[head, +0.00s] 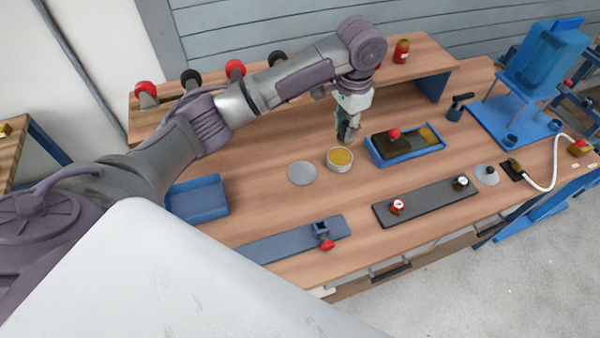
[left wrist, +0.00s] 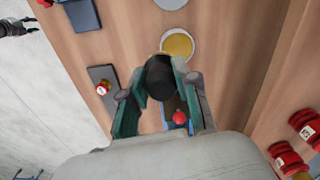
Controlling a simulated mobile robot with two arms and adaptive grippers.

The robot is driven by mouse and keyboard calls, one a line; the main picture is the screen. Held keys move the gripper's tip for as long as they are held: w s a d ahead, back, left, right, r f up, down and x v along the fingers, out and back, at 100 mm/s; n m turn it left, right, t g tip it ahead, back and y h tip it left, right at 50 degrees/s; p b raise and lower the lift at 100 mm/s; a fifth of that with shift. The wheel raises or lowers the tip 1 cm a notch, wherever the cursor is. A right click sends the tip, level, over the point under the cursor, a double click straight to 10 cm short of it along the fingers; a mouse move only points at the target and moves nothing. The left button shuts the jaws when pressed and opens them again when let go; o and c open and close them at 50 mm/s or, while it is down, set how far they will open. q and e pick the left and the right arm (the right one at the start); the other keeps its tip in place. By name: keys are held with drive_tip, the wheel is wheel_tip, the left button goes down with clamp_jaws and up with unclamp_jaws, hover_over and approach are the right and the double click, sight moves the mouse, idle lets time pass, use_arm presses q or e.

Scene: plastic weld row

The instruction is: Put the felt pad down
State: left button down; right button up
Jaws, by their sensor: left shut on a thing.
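My left gripper (head: 347,132) points down over the workbench, just behind the round tin with yellow contents (head: 340,158). In the left wrist view its green fingers (left wrist: 158,100) are shut on a dark, rounded piece (left wrist: 160,77), which I take for the felt pad. In the head view the gripper mostly hides this piece. A pale grey disc (head: 302,173) lies flat on the bench left of the tin. A blue tray (head: 407,156) with a dark block and red knob is right of the tin. A dark gripper-like shape at the wrist view's upper left may be my right gripper.
A black strip with red and white knobs (head: 425,203) and a blue-grey plate with a clamp (head: 290,240) lie near the front edge. An empty blue bin (head: 197,199) is at left. A raised shelf (head: 420,63) runs behind. Bare wood lies between.

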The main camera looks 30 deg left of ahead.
use_arm(q)
drive_tip(key=shift+m, duration=0.8)
drive_tip(key=s+a+f+p, duration=0.1)
drive_tip(key=a+f, duration=0.2)
drive_tip(key=s+a+f+p, duration=0.1)
drive_tip(key=s+a+f, duration=0.1)
drive_tip(key=s+a+f+p, duration=0.1)
drive_tip(key=a+f, duration=0.2)
drive_tip(key=shift+s+a+f, duration=0.3)
drive_tip(key=shift+a+f, duration=0.05)
drive_tip(key=shift+f+p, duration=0.3)
drive_tip(key=shift+f, duration=1.8)
drive_tip(key=shift+f, duration=0.15)
drive_tip(key=c, duration=0.8)
unclamp_jaws()
drive_tip(key=shift+c, duration=0.2)
